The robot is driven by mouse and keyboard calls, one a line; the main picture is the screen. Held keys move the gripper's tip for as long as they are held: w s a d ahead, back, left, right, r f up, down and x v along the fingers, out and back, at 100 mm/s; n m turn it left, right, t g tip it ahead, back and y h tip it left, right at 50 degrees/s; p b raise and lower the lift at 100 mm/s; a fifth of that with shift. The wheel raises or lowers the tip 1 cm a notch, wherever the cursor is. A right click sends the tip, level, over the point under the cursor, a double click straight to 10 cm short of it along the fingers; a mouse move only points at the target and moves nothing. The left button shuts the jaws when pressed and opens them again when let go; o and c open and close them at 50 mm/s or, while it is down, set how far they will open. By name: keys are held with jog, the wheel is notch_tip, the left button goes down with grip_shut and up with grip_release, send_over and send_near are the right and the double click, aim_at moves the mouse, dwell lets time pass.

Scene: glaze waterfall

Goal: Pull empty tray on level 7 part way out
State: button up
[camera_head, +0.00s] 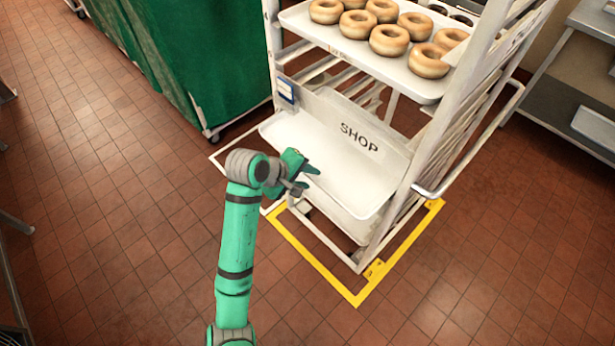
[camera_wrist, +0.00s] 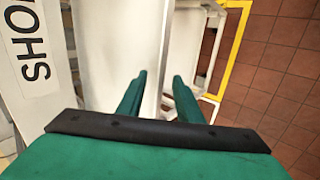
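An empty white tray (camera_head: 335,165) lies in the lower part of the rack, below a tray of rings. Its near edge appears at or slightly past the front posts. In the wrist view the two green fingertips (camera_wrist: 158,78) stand apart, one on each side of the tray's rim (camera_wrist: 164,50), with gaps visible. I cannot tell whether either finger touches the rim.
The metal rack (camera_head: 455,100) holds a tray of doughnut-like rings (camera_head: 388,40) above. A green covered cart (camera_head: 190,55) is at left. Tiled floor in front is clear.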

jog(key=v, duration=1)
jog(key=shift+s+r, duration=0.25)
jog(key=shift+r, duration=0.05)
jog(key=shift+a, duration=0.2)
